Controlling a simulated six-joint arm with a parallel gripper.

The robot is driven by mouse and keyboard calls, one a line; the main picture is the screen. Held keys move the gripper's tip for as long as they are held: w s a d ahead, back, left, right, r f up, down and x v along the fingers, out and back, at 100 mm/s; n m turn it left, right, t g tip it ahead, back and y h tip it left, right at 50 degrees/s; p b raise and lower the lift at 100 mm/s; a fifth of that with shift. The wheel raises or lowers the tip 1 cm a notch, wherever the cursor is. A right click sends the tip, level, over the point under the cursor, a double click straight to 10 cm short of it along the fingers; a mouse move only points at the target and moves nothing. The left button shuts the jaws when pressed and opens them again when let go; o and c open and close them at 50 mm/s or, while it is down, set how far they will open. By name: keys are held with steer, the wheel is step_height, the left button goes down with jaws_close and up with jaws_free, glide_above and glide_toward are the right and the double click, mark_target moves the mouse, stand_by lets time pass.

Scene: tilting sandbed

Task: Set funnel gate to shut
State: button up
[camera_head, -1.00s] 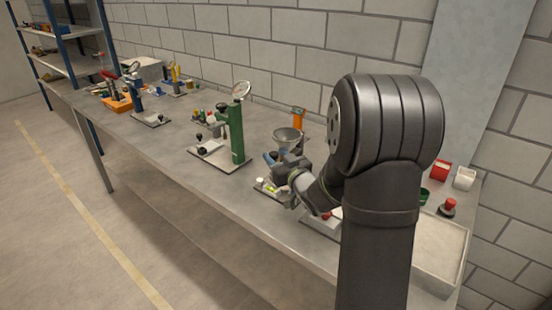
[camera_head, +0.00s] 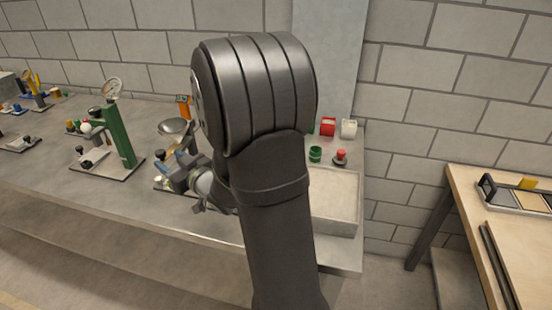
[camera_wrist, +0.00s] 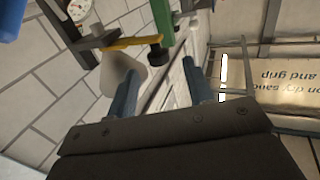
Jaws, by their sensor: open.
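The grey metal funnel (camera_head: 176,127) stands on its stand in the head view, just behind my gripper (camera_head: 180,182). My arm hides the right side of that stand, and I cannot make out the gate or its setting. In the wrist view my gripper (camera_wrist: 160,78) shows two blue-grey fingers set wide apart with nothing between them. A pale cone-like shape (camera_wrist: 112,74), perhaps the funnel, shows beside and behind the left finger. A yellow bar (camera_wrist: 130,43) lies just above it. I cannot tell whether the finger touches the pale shape.
A green post stand (camera_head: 122,138) with a round dial is left of the funnel. Red (camera_head: 327,126) and white containers, a green cup (camera_head: 315,154) and a red-topped button (camera_head: 340,157) sit right of my arm. A shallow sand tray (camera_head: 335,195) lies in front. A wooden table (camera_head: 500,215) is far right.

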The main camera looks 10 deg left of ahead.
mark_target(161, 155)
steer(key=v, duration=1.3)
steer(key=x, duration=1.8)
steer(key=shift+a+r, duration=0.25)
steer(key=shift+a, duration=0.05)
steer(key=s+a+v, duration=0.1)
steer(key=s+v, duration=0.1)
steer(key=v, duration=1.6)
steer(key=w+d+r+m+t+h, duration=0.1)
steer(key=w+d+m+t+h, duration=0.4)
steer(key=w+d, duration=0.8)
steer(key=shift+d+m+t+h, duration=0.3)
steer(key=shift+d+t+h, duration=0.5)
steer(key=shift+d+h, duration=1.2)
steer(key=shift+w+d, duration=0.1)
steer(key=shift+w, duration=0.05)
